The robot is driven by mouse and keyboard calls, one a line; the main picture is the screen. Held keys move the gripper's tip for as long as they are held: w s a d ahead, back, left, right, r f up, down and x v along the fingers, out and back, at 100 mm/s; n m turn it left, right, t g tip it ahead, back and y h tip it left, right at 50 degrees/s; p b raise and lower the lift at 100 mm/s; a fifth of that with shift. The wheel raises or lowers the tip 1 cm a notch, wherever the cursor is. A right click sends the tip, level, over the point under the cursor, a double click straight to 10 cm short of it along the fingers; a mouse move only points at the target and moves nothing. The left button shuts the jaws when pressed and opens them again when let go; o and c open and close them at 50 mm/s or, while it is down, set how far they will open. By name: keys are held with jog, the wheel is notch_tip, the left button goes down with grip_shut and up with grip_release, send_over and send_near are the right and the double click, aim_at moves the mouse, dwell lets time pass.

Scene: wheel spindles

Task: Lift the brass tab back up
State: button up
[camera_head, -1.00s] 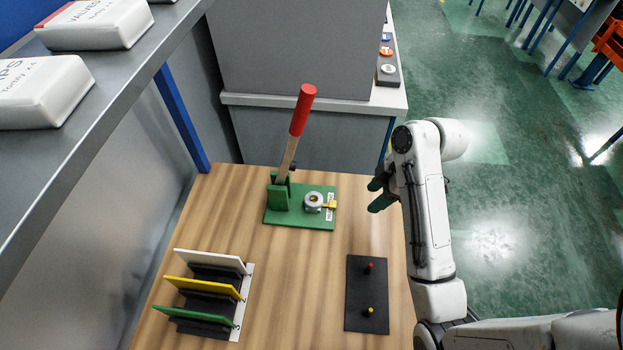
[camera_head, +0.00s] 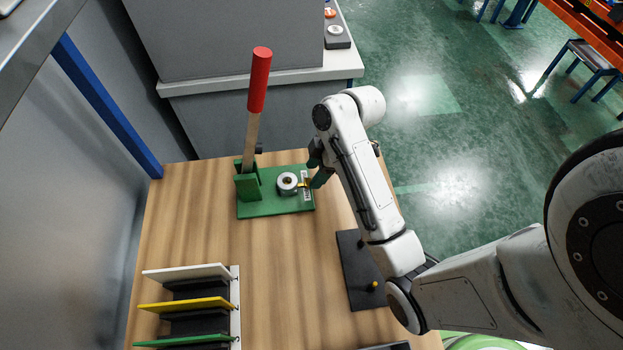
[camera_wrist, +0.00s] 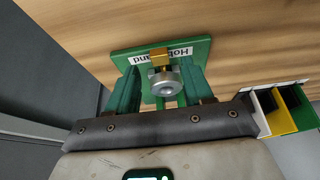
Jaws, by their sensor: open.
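The brass tab (camera_head: 303,184) sticks out to the right from the grey metal spindle ring (camera_head: 287,181) and looks roughly level over the white label. Both sit on the green base plate (camera_head: 270,206). My gripper (camera_head: 318,171) is at the plate's right edge, close to the tab. In the wrist view, the green fingers of my gripper (camera_wrist: 160,80) are apart, with the ring (camera_wrist: 166,84) between them. The brass tab (camera_wrist: 160,56) shows just beyond the ring, with gaps to both fingers. Contact cannot be told from the head view.
A lever with a red handle (camera_head: 259,80) rises upright at the plate's left. A black pad (camera_head: 358,272) with a yellow peg lies in front, partly behind my arm. A rack of white, yellow and green panels (camera_head: 187,305) stands front left. The wooden tabletop (camera_head: 275,270) between is clear.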

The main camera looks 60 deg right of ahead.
aim_at(298, 184)
jog(key=shift+x, duration=1.4)
grip_shut()
